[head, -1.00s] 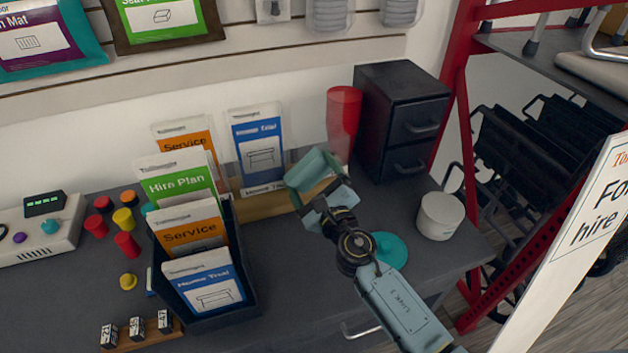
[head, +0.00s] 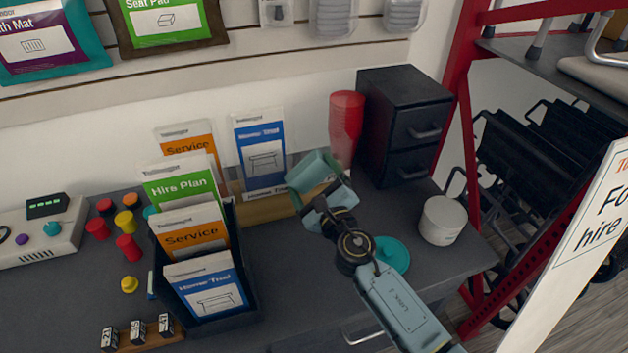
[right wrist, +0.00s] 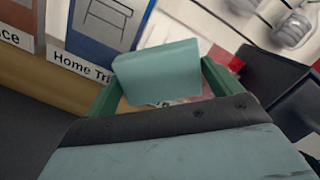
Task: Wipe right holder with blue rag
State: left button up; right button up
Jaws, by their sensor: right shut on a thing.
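My right gripper (head: 320,182) is in front of the wooden holder (head: 268,208) at the back of the desk. The holder carries a blue Home Trial leaflet (head: 260,150), upright against the wall. The gripper is shut on a pale blue-green, block-like thing that looks like the blue rag (right wrist: 157,73). In the right wrist view the rag sits between dark green finger sides, beside the Home Trial leaflet (right wrist: 100,30). It overlaps the holder's right end; I cannot tell whether they touch. My left gripper is not in view.
A black leaflet tray (head: 250,290) stands left of the arm. Red cups (head: 346,125) and a black drawer unit (head: 400,125) stand close behind and right of the gripper. A teal disc (head: 393,254) and a white pot (head: 441,220) lie to the right.

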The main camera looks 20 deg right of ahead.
aim_at(328, 175)
jog(key=shift+w, duration=0.45)
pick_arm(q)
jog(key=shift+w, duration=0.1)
pick_arm(e)
jog(key=shift+s+d, duration=0.1)
jog(key=shift+d, duration=1.5)
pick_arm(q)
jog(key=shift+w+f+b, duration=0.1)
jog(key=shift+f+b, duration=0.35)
pick_arm(e)
jog(key=shift+w+d+r, duration=0.1)
jog(key=shift+w+d, duration=0.05)
jog(key=shift+d, duration=1.5)
jog(key=shift+w+d, duration=0.15)
jog(key=shift+d, duration=1.45)
jog(key=shift+a, duration=0.1)
jog(key=shift+s+a+p, duration=0.2)
jog(key=shift+a+p, duration=0.6)
jog(key=shift+a, duration=4)
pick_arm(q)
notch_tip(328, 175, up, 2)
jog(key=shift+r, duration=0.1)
